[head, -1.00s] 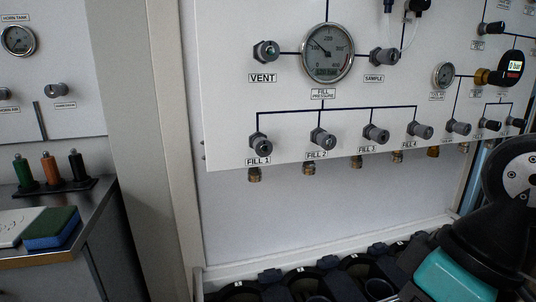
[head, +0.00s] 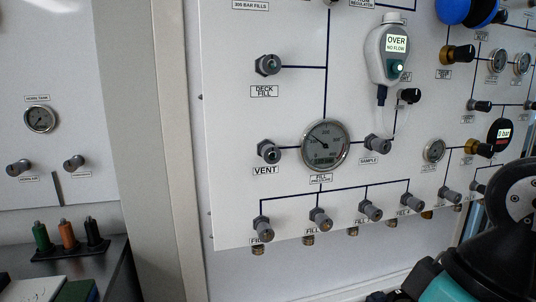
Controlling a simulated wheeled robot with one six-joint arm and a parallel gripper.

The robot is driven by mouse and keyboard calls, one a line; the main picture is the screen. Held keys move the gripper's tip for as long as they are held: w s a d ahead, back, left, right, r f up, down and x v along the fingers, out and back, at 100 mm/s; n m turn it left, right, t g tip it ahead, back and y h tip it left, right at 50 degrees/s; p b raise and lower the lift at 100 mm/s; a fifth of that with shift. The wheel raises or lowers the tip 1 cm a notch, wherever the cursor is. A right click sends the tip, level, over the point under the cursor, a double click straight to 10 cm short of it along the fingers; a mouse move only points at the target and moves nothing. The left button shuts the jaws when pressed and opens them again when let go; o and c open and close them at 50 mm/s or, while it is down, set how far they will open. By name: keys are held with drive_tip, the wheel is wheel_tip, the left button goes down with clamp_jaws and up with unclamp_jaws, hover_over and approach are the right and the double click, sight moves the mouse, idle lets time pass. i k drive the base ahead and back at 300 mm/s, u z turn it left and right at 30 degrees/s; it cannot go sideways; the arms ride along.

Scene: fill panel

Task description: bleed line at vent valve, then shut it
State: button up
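The vent valve (head: 268,151) is a grey knob on the white fill panel (head: 228,100), with a "VENT" label under it. A dark line joins it to the round fill pressure gauge (head: 325,144) on its right. The gauge needle points to the upper left of the dial. How far the valve is turned cannot be told. A black and teal part of my arm shows at the lower right, well apart from the vent valve. My gripper's fingers are not seen.
The deck fill valve (head: 267,65) is above the vent valve and the sample valve (head: 377,143) right of the gauge. Several fill valves line the bottom. A handheld analyzer (head: 392,52) reads "OVER NO FLOW". A pillar (head: 160,150) stands left of the panel.

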sight(271, 154)
drive_tip(key=u, duration=0.5)
drive_tip(key=i, duration=0.4)
drive_tip(key=u, duration=0.05)
drive_tip(key=k, duration=1)
drive_tip(key=z, duration=0.55)
